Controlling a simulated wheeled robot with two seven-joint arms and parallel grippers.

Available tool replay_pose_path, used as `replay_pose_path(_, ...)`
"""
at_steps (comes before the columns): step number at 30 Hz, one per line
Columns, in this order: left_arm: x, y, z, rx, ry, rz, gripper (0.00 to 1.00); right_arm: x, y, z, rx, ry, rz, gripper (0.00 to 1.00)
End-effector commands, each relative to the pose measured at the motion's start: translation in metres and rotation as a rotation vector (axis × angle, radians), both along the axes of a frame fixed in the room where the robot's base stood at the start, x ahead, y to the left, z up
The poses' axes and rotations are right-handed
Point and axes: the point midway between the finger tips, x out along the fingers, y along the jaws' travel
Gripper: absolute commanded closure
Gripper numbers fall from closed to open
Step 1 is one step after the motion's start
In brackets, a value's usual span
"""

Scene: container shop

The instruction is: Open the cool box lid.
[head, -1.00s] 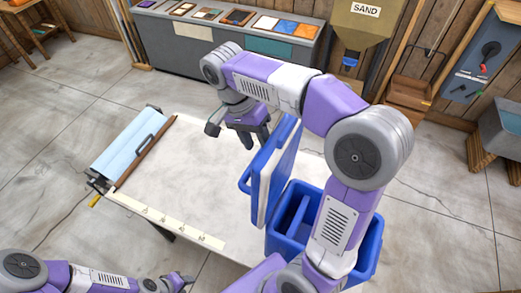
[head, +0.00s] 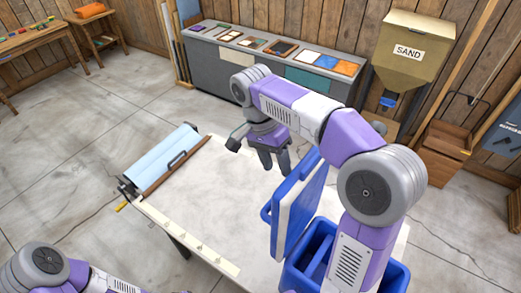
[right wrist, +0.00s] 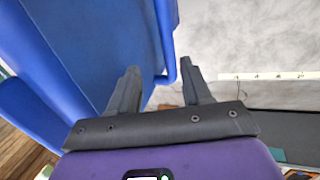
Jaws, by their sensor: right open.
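The blue cool box (head: 392,277) stands at the right end of the pale table, partly hidden behind my right arm. Its lid (head: 296,215), blue with a pale inner panel, stands steeply up at the box's left side; the box is open. My right gripper (head: 274,168) is open and empty, above the table just beyond the lid's far upper corner. In the right wrist view, the blue lid (right wrist: 95,45) fills the upper left, and its edge runs between the open fingers (right wrist: 160,72); contact cannot be told. My left arm shows at the lower left, its gripper out of frame.
The table (head: 205,190) has a clear middle. A roll of light blue sheet (head: 155,160) lies at its left end and a hooked strip (head: 190,240) runs along the front edge. A grey counter (head: 235,65) and a sand hopper (head: 408,55) stand behind.

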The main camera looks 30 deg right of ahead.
Motion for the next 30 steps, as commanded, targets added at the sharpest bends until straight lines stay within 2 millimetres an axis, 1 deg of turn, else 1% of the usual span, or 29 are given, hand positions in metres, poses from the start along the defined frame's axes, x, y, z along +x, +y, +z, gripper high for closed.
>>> replay_pose_path(12, 0.0, 0.0, 0.0, 0.0, 0.0, 0.0, 0.57, 0.027, 0.013, 0.006, 0.0, -0.001, 0.0, 0.52)
replay_pose_path(21, 0.0, 0.0, 0.0, 0.0, 0.0, 0.0, 0.57, 0.043, 0.021, 0.01, 0.0, -0.001, 0.0, 0.52)
replay_pose_path(30, 0.0, 0.0, 0.0, 0.0, 0.0, 0.0, 0.57, 0.045, 0.022, 0.011, 0.0, 0.0, -0.001, 0.52)
